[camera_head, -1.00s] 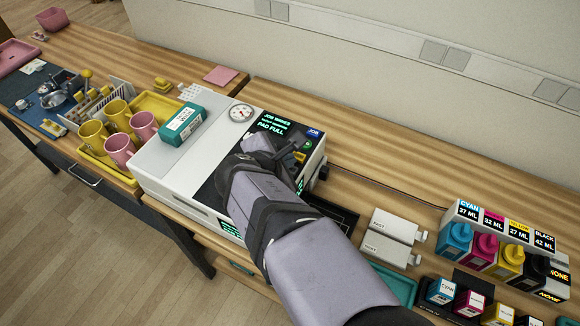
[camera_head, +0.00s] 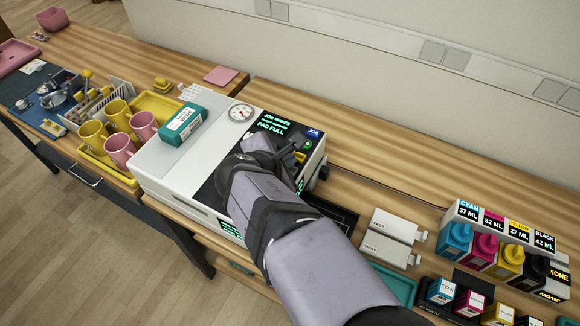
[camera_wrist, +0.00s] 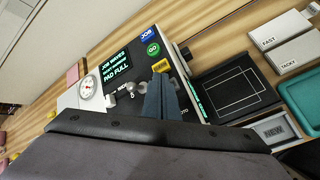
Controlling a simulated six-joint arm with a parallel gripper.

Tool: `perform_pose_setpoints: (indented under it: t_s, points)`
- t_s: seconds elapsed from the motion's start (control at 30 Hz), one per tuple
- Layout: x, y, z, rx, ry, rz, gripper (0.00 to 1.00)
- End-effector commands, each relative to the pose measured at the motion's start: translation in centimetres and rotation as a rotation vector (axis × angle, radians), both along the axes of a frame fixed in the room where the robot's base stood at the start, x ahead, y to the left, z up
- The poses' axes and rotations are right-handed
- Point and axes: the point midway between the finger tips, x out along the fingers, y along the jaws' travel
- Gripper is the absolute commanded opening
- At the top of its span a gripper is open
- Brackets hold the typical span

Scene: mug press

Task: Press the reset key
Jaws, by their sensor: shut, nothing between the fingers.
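The white machine (camera_head: 170,160) has a dark control panel, whose display (camera_head: 275,124) reads "PAD FULL"; the same display text shows in the wrist view (camera_wrist: 116,66). On the panel in the wrist view are a blue JOB key (camera_wrist: 149,35) and a green GO key (camera_wrist: 153,49). My gripper (camera_wrist: 160,92) is shut and empty, its fingers low over the panel below the GO key. In the head view my arm covers much of the panel. I cannot make out a key marked reset, nor whether the fingertips touch anything.
A yellow part (camera_wrist: 161,66) sits just beyond my fingertips. A round gauge (camera_head: 241,112) and a teal box (camera_head: 183,124) stand on the machine. Mugs (camera_head: 118,148) are at left; ink bottles (camera_head: 482,250) and white FAST and TACKY packs (camera_head: 393,225) are at right.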

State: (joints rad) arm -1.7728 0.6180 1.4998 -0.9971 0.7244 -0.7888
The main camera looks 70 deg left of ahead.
Motion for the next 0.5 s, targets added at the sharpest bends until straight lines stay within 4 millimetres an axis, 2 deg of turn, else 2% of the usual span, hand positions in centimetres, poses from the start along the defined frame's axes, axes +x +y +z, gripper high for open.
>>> perform_pose_setpoints:
  t_s: [0.5]
  points:
    - [0.00,0.00,-0.87,0.000,0.000,0.000,0.00]
